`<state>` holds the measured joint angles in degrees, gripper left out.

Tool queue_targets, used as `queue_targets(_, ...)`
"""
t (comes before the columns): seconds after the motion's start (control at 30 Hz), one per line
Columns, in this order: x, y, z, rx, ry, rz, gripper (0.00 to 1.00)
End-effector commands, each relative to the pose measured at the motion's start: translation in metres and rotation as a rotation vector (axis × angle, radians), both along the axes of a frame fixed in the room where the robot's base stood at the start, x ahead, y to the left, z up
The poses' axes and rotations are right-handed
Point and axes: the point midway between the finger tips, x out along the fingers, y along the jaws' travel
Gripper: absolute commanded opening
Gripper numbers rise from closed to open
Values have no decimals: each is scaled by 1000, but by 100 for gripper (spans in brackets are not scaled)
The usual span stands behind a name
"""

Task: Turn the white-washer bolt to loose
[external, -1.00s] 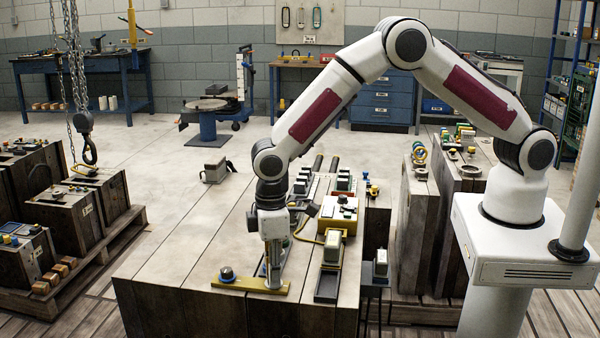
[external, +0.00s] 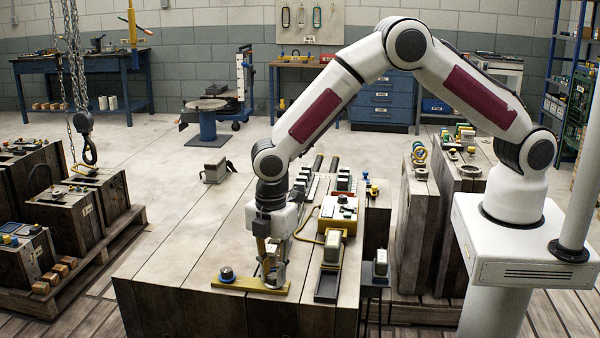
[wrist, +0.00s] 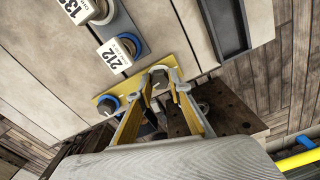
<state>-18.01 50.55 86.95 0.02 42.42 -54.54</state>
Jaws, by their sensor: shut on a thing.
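A yellow bar (external: 237,284) lies flat at the near edge of the wooden bench top. A bolt with a blue washer (external: 226,274) stands at its left end; it also shows in the wrist view (wrist: 108,105). The white-washer bolt (wrist: 159,75) is at the bar's other end, its head between my fingertips. My gripper (external: 272,280) points straight down over that end and is shut on the bolt head. In the external view my fingers mostly hide this bolt. The wrist view shows the two fingers (wrist: 161,87) on either side of the head.
Tags numbered 212 (wrist: 116,57) and 139 stand on a grey strip beside the bar. A dark shallow tray (external: 327,286) lies right of the bar. A yellow box (external: 338,215) with a cable stands behind it.

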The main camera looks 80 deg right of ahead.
Motion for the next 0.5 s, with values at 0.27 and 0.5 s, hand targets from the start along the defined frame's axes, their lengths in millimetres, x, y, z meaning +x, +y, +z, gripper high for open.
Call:
queue_targets(0.27, -3, -2, -4, -3, 8, 239, 0)
queue_targets(0.5, -3, -2, -4, -2, 9, 445, 0)
